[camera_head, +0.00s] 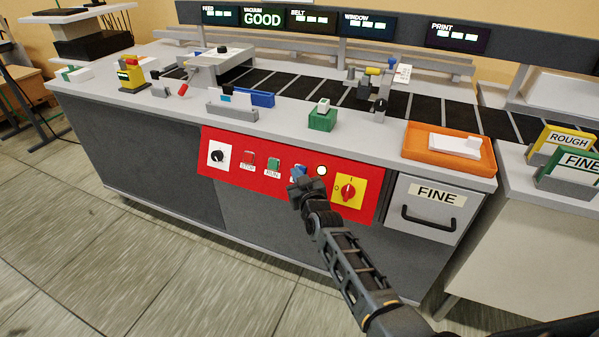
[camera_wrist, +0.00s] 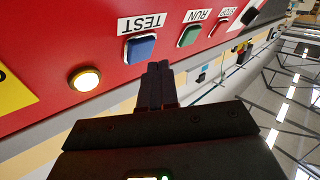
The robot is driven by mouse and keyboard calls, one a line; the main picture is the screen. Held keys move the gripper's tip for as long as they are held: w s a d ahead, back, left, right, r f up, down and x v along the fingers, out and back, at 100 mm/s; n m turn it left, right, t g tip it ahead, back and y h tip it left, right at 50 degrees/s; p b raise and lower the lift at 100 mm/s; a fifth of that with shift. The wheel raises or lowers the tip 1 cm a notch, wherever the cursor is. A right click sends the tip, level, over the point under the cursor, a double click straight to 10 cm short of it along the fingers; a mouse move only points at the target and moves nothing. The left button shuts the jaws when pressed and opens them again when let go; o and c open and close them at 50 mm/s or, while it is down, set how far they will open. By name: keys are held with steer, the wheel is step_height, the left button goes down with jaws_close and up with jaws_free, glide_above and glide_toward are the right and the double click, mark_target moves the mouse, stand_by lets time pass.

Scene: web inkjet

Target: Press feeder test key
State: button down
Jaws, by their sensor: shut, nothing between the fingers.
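The blue TEST key (camera_wrist: 141,47) sits on the red control panel (camera_wrist: 60,35), with a white label upside down above it in the wrist view. In the head view the key (camera_head: 298,169) is partly hidden by my gripper (camera_head: 300,184). My gripper (camera_wrist: 160,70) is shut and empty, its fingertips together. In the wrist view the tips appear close to the key's lower right edge. I cannot tell whether they touch the panel or key.
The green RUN key (camera_head: 273,166) and red STOP key (camera_head: 248,160) lie left of TEST. A lit white lamp (camera_head: 322,170) and red rotary switch (camera_head: 348,191) lie right. A drawer labelled FINE (camera_head: 436,195) is farther right. The floor (camera_head: 180,270) in front is clear.

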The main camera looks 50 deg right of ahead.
steer(key=shift+w+d+f+b, duration=0.2)
steer(key=shift+d+b, duration=0.15)
steer(key=shift+b, duration=0.5)
steer(key=shift+w+d+f+b, duration=0.1)
steer(key=shift+d+f+b, duration=0.2)
steer(key=shift+b, duration=0.55)
stand_by(0.9)
steer(key=shift+s+a+r+p, duration=0.2)
steer(key=shift+a+r+p, duration=0.25)
steer(key=shift+p, duration=0.75)
steer(key=shift+r, duration=0.1)
steer(key=shift+s+a+p, duration=0.15)
steer(key=shift+a+p, duration=0.05)
steer(key=shift+p, duration=0.45)
steer(key=a+p, duration=0.1)
steer(key=p, duration=0.2)
steer(key=s+a+r+p, duration=0.1)
steer(key=p, duration=0.1)
steer(key=a+r+p, duration=0.1)
steer(key=a+p, duration=0.1)
steer(key=p, duration=0.1)
steer(key=shift+s+a+r+p, duration=0.1)
steer(key=shift+s+r+p, duration=0.15)
steer(key=shift+p, duration=0.1)
